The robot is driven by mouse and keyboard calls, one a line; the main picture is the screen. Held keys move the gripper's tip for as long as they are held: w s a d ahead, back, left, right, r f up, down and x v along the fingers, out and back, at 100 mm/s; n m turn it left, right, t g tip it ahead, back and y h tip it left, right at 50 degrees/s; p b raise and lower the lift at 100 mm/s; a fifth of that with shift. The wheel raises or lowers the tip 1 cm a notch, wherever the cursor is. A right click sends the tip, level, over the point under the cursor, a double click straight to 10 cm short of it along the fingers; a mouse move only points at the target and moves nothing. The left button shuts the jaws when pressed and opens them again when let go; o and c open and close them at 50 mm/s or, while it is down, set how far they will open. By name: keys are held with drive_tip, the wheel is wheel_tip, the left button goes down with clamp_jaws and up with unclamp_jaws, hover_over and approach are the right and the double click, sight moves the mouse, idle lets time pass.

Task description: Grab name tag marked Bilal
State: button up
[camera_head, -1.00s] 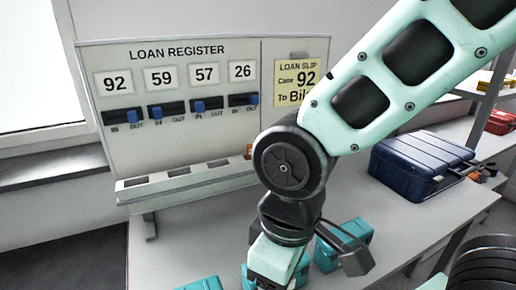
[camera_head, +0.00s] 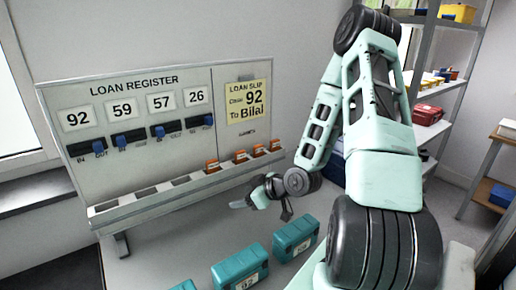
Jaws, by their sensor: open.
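Several orange tags stand in the right part of the ledge under the loan register board; from left to right they are a first tag (camera_head: 211,166), a second (camera_head: 240,157), a third (camera_head: 258,151) and a fourth (camera_head: 274,146). Their lettering is too small to read, so I cannot tell which one is marked Bilal. The yellow loan slip (camera_head: 248,102) reads Case 92, To Bilal. My gripper (camera_head: 263,208) is open and empty, in front of and below the tags, apart from them.
Teal cases (camera_head: 240,268) and (camera_head: 295,238) stand on the table below my gripper, with another at the bottom edge. The ledge's left slots (camera_head: 144,193) look empty. The register board (camera_head: 140,110) stands behind. Shelves (camera_head: 440,100) are at the right.

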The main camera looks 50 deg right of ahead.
drive_tip(key=s+d+r+m+t+h+p, duration=0.1)
drive_tip(key=s+d+r+m+t+h, duration=0.25)
drive_tip(key=d, duration=0.25)
drive_tip(key=s+d+r+m+t+h+p, duration=0.1)
drive_tip(key=s+d+r+m+t+h, duration=0.1)
drive_tip(key=s+d+r+t+h, duration=0.3)
drive_tip(key=g+y+b, duration=0.2)
drive_tip(key=g+b, duration=0.1)
drive_tip(key=b, duration=0.9)
approach(260, 150)
drive_tip(key=x, duration=0.5)
drive_tip(key=shift+w+a+p, duration=0.1)
drive_tip(key=shift+a+p, duration=0.15)
drive_tip(key=shift+p, duration=0.15)
drive_tip(key=shift+d+p+x, duration=0.2)
drive_tip(key=shift+p+x, duration=0.6)
drive_tip(key=shift+x, duration=2.1)
drive_tip(key=c, duration=1.1)
